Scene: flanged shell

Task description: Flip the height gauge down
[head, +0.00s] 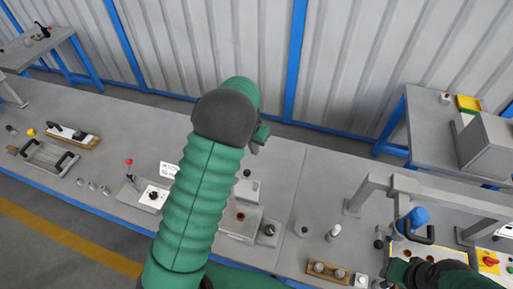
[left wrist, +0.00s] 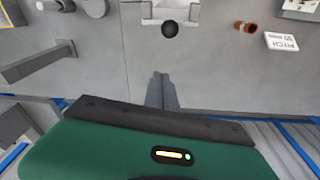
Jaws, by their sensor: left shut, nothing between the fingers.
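A light grey fixture (head: 248,188) with a black ball knob (head: 247,172) stands on the bench, just right of my left arm. The knob (left wrist: 169,29) also shows at the top of the left wrist view, in front of the pale fixture. I cannot tell for certain that this is the height gauge. My left gripper (head: 256,142) is behind the knob, on the wall side. Its fingers (left wrist: 161,77) are shut and empty, pointing toward the knob with a gap between. My left arm hides part of the bench. My right gripper (head: 428,272) is dark and partly cut off at lower right.
A grey block with a brown-rimmed hole (head: 240,216) stands in front of the fixture. A pitch sign (left wrist: 281,41) and a copper ring (left wrist: 245,27) lie to one side. A grey frame (head: 405,185) stands at right. The back bench strip is mostly clear.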

